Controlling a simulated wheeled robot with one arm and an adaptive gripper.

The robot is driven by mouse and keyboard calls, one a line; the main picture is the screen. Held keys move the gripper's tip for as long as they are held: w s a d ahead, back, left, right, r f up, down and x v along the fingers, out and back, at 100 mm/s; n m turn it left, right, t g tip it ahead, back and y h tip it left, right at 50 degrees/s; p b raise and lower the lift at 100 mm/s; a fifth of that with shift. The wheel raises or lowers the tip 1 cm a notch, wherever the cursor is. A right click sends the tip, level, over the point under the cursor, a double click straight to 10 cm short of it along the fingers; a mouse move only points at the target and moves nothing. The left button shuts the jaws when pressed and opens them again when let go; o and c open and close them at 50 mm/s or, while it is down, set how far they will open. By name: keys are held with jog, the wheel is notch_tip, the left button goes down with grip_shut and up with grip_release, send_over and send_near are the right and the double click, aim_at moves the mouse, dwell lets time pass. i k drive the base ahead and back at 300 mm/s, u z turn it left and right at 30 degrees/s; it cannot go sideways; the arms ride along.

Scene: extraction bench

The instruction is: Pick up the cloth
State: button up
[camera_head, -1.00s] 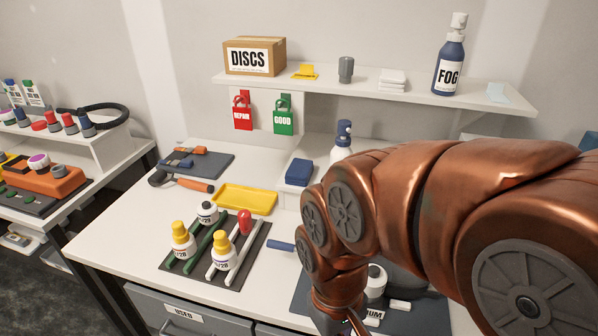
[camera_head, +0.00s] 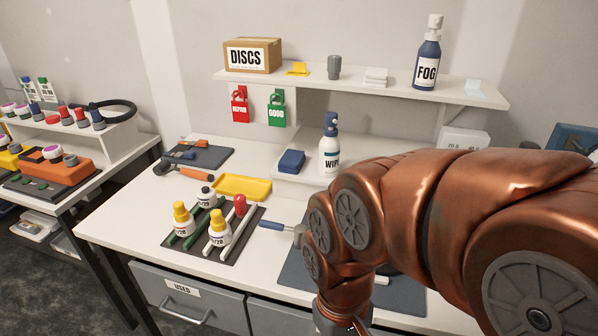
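No thing in view is plainly marked as the cloth. A small white folded stack (camera_head: 376,76) on the wall shelf looks like folded cloth. A dark blue block or folded pad (camera_head: 291,161) lies on the low white riser beside the WIPE bottle (camera_head: 330,150). My copper arm covers the right of the bench and bends down out of the picture at the bottom. My gripper's fingers are below the frame edge.
The shelf (camera_head: 350,84) also holds a DISCS box (camera_head: 252,56), a grey cylinder (camera_head: 334,67) and a FOG bottle (camera_head: 428,60). Below are a yellow tray (camera_head: 243,186), bottles on a dark rack (camera_head: 200,241) and a dark mat (camera_head: 295,265). The bench's front left (camera_head: 130,222) is clear.

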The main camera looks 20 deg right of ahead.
aim_at(293, 161)
jog(key=k, duration=0.9)
jog(key=u, duration=1)
jog(key=i, duration=0.95)
jog(key=u, duration=0.35)
jog(key=i, duration=0.9)
jog(key=z, duration=1.05)
jog(key=i, duration=0.6)
jog(key=z, duration=0.7)
